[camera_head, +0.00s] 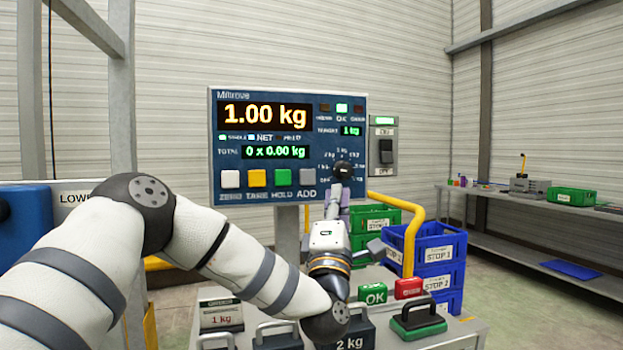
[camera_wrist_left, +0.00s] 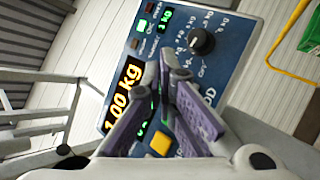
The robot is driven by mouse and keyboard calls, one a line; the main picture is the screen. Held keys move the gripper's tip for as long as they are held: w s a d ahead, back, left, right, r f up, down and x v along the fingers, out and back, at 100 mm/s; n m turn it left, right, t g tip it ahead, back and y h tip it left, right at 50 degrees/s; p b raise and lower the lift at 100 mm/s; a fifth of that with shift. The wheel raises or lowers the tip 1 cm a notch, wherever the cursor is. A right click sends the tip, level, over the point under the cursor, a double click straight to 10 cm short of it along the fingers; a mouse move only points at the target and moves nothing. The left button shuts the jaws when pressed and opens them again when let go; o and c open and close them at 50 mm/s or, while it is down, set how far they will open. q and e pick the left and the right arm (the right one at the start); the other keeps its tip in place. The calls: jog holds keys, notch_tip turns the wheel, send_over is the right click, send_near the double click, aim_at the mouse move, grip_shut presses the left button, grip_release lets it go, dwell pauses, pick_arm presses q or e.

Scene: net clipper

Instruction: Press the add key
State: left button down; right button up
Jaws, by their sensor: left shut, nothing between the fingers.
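The scale's blue panel (camera_head: 218,130) stands upright ahead, with a row of keys labelled ZERO, TARE, HOLD and ADD along its lower part. My left gripper (camera_head: 336,192) is shut and empty, in front of the panel just right of the ADD label. In the left wrist view its purple fingers (camera_wrist_left: 166,72) meet over the panel, hiding part of the key row; contact cannot be told. The display reads 1.00 kg and the total 0 x 0.00 kg.
A black dial (camera_head: 342,170) sits close above my left gripper. Below are a table with weights (camera_head: 221,315), a green OK block (camera_head: 373,294) and a red block (camera_head: 408,288). Blue crates (camera_head: 440,255) and a yellow rail (camera_head: 411,240) stand to the right.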

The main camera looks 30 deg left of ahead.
aim_at(316, 182)
pick_arm(q)
jog(key=shift+n+y, duration=0.8)
jog(key=shift+y, duration=0.1)
jog(key=w+a+b, duration=0.1)
jog(key=w+a, duration=0.1)
jog(key=w+a+r, duration=0.1)
jog(key=a, duration=0.2)
jog(key=w+a+r+b, duration=0.1)
jog(key=w+a, duration=0.1)
jog(key=shift+w+a+b, duration=0.3)
jog(key=shift+w+a, duration=0.05)
jog(key=shift+a, duration=0.05)
pick_arm(e)
jog(key=shift+g, duration=0.7)
jog(key=s+f, duration=0.3)
jog(key=shift+a+f, duration=0.15)
jog(key=shift+f, duration=0.05)
pick_arm(q)
jog(key=shift+w+a, duration=0.25)
jog(key=shift+a, duration=0.1)
pick_arm(e)
jog(key=shift+s+f, duration=0.1)
jog(key=shift+f, duration=0.05)
